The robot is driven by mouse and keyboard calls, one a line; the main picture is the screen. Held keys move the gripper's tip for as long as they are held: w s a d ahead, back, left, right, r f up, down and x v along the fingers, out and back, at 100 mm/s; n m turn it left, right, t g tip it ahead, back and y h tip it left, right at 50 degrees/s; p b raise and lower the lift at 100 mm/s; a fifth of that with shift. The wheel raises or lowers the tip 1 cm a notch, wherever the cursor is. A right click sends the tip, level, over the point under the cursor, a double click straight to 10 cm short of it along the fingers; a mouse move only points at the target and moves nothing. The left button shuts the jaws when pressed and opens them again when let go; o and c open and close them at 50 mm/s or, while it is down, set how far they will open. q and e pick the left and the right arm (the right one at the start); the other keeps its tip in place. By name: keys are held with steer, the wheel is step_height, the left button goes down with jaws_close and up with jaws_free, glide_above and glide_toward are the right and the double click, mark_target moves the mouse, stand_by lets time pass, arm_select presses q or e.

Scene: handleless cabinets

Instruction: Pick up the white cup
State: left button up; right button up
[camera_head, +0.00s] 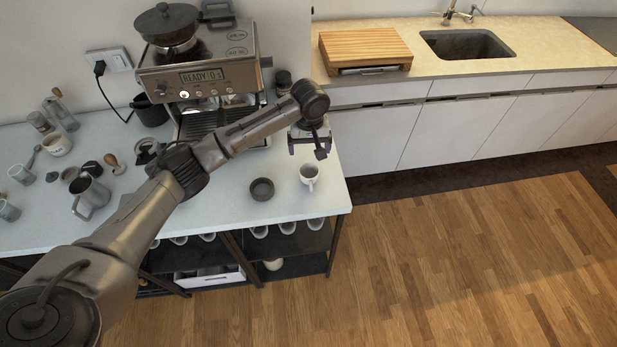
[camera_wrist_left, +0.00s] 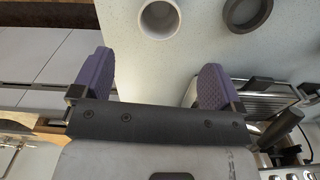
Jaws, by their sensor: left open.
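The white cup (camera_head: 309,175) stands upright near the right end of the white table, its handle toward the front edge. My left gripper (camera_head: 308,145) is just behind the cup in the head view, fingers apart and empty. In the left wrist view the cup (camera_wrist_left: 160,19) shows at the top, ahead of the space between the two purple fingers of the left gripper (camera_wrist_left: 154,76). The cup is not between the fingers. My right gripper is not in view.
A dark round ring-like dish (camera_head: 262,189) sits just left of the cup; it also shows in the left wrist view (camera_wrist_left: 247,13). The coffee machine (camera_head: 205,75) stands behind, under my arm's reach. Jugs and several cups (camera_head: 58,144) crowd the table's left. More cups (camera_head: 288,227) are on the shelf below.

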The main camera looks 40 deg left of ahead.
arm_select(q)
glide_toward(309, 176)
steer(key=shift+s+d+f+n+b, duration=0.3)
steer(key=shift+s+d+f+b, duration=0.1)
steer(key=shift+s+d, duration=0.25)
steer(key=shift+s+f, duration=0.15)
steer(key=shift+f, duration=2.9)
steer(key=c, duration=0.9)
